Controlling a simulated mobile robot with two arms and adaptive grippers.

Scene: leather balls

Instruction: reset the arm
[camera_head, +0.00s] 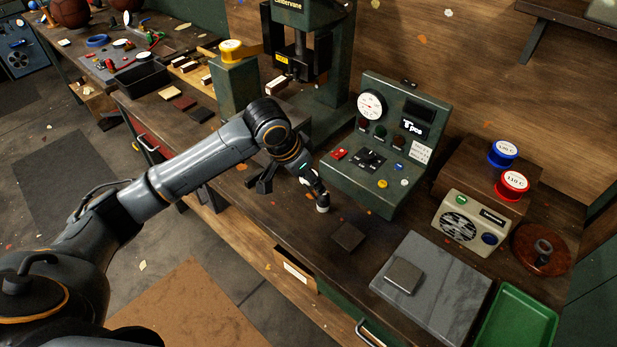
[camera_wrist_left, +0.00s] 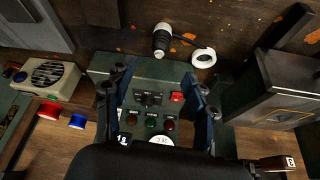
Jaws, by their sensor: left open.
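My left arm comes in from the left over the bench in the head view. Its gripper (camera_head: 287,188) hangs above the bench in front of the green control box (camera_head: 375,150). In the left wrist view the gripper (camera_wrist_left: 156,82) has its two fingers wide apart with nothing between them. The control box also shows beyond the fingers there (camera_wrist_left: 150,100). A small white-and-black tool (camera_wrist_left: 163,40) is on the bench near the box, apart from the fingers. My right gripper is not in view.
A green press (camera_head: 338,95) stands behind the arm. A beige radio (camera_head: 470,222), a grey slab (camera_head: 440,290), a green tray (camera_head: 517,318) and blue and red spools (camera_head: 503,153) are at the right. A dark square piece (camera_head: 348,237) lies on the bench front.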

